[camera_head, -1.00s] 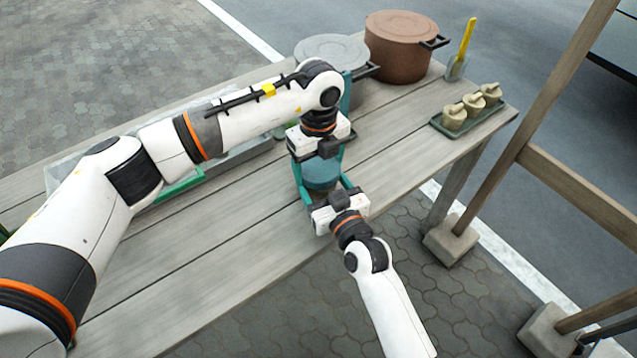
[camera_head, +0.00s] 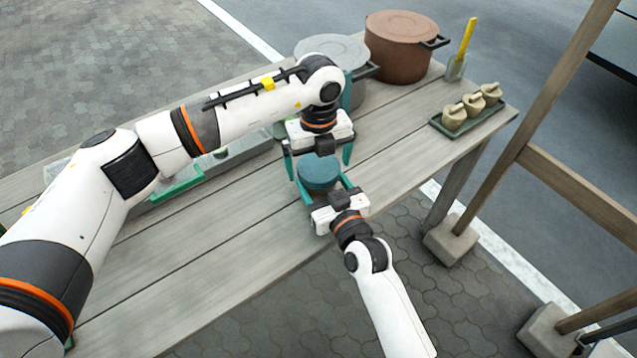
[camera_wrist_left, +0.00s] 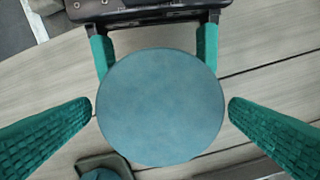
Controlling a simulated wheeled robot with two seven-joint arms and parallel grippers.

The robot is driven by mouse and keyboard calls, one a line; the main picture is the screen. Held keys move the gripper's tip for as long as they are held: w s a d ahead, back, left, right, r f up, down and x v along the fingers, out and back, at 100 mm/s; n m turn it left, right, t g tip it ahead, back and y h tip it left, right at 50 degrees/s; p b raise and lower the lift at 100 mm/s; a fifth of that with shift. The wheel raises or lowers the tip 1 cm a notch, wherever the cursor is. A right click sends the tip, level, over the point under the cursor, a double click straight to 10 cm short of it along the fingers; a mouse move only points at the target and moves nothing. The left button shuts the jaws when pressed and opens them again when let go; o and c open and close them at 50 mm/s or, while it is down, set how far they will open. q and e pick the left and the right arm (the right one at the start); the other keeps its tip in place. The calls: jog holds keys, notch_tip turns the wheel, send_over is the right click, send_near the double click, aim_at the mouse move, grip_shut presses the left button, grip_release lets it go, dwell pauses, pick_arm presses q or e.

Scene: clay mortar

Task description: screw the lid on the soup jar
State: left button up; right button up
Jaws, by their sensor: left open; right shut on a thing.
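The round blue-teal lid (camera_head: 319,172) lies flat on top of the soup jar at the table's front edge. It fills the middle of the left wrist view (camera_wrist_left: 160,107) and hides most of the jar, so I cannot tell how tightly it is seated. My left gripper (camera_head: 318,162) is open above the lid. Its green fingers stand apart on either side of the lid, with gaps showing in the wrist view (camera_wrist_left: 160,112). My right gripper (camera_head: 325,190) is shut on the jar from the front, below the lid.
A grey lidded pot (camera_head: 330,48) and a brown pot (camera_head: 400,40) stand at the back. A green tray with several small pots (camera_head: 470,120) is at the right end. A pale tray (camera_head: 235,155) lies partly behind my left arm. The front left planks are clear.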

pick_arm(q)
notch_tip(320, 180, up, 4)
jog(key=shift+f, duration=0.15)
jog(key=shift+c, duration=0.3)
notch_tip(320, 180, up, 4)
jog(key=shift+f+m, duration=0.25)
jog(key=shift+m, duration=0.25)
jog(key=shift+f, duration=4.05)
